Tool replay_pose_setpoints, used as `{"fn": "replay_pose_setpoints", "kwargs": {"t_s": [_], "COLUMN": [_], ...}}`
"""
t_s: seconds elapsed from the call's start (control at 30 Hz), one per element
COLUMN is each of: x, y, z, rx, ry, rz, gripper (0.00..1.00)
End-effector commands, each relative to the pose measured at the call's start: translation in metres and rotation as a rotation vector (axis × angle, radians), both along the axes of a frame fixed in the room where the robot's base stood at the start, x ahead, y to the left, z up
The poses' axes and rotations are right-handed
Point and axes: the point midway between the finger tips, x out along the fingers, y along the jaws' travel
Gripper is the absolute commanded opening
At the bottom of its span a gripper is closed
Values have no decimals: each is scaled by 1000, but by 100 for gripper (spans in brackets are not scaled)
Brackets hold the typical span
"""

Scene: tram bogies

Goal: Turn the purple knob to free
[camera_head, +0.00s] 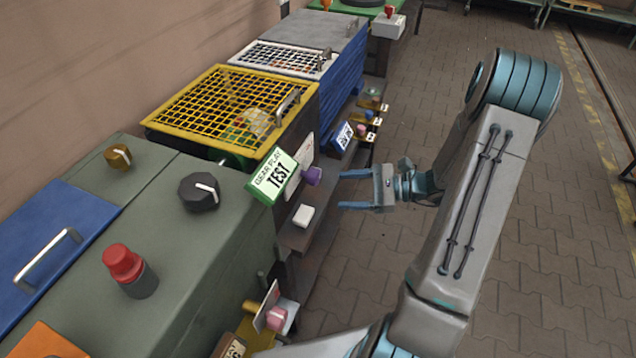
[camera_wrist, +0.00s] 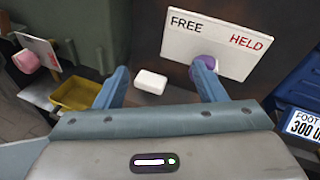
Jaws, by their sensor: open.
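The purple knob (camera_head: 312,176) sticks out from the front of the gear play test station, beside the green "GEAR PLAY TEST" sign (camera_head: 273,177). In the wrist view the purple knob (camera_wrist: 206,62) sits at the lower edge of a white plate (camera_wrist: 222,45) marked "FREE" at left and "HELD" in red at right. The right finger partly covers the knob, so its setting cannot be told. My gripper (camera_head: 346,190) is open and empty, to the right of the knob and apart from it. In the wrist view my gripper (camera_wrist: 160,72) has the knob by its right fingertip, not between the fingers.
A white block-shaped button (camera_head: 303,215) is below the knob; it shows between the fingers in the wrist view (camera_wrist: 150,82). A pink knob (camera_head: 276,319) and a yellow bin (camera_wrist: 76,94) lie left. A blue sign (camera_wrist: 303,122) stands right. The paved aisle is clear.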

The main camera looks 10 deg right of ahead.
Motion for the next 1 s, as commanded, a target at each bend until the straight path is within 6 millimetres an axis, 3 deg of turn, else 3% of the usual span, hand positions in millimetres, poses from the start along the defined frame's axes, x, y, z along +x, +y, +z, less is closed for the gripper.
{"fn": "replay_pose_setpoints", "kwargs": {"t_s": [0.03,0.2,0.43,0.57,1.0], "x": [5,18,25,33,85], "y": [-12,-41,-54,-43,29], "z": [-17,-42,-54,-54,-54], "rx": [54,178,239,240,238], "ry": [15,32,37,37,38], "rz": [-60,-214,-291,-291,-288], "gripper": [64,64,64,64,64]}}
